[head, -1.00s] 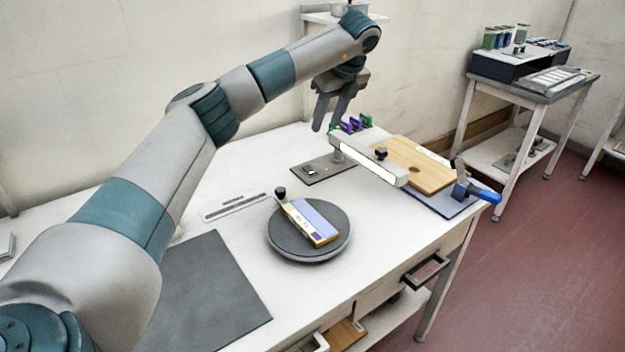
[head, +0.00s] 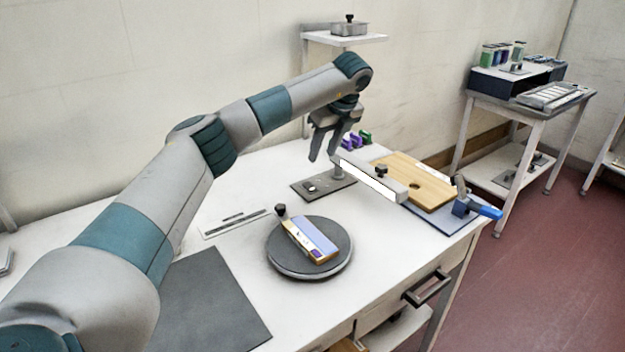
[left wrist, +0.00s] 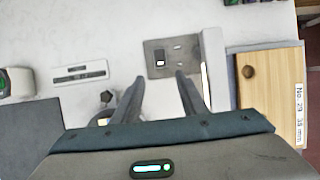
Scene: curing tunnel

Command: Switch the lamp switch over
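The lamp is a white bar (head: 368,180) on a short post, standing on a dark grey base plate (head: 335,187). The lamp switch (head: 311,188) is a small black and white rocker on the left part of that plate. It also shows in the left wrist view (left wrist: 159,58), just beyond the fingertips. Which way the rocker is tipped is too small to tell. My left gripper (head: 323,158) is open and empty, pointing down above the base plate, apart from the switch. Its fingers (left wrist: 160,78) stand apart in the left wrist view. My right gripper is out of view.
A round dark turntable (head: 285,264) with a boxed item stands in front of the lamp. A wooden board (head: 430,190) lies right of the lamp bar, with a blue-handled tool (head: 478,208) beside it. Purple and green clips (head: 355,140) stand behind. A ruler-like strip (head: 236,222) lies left.

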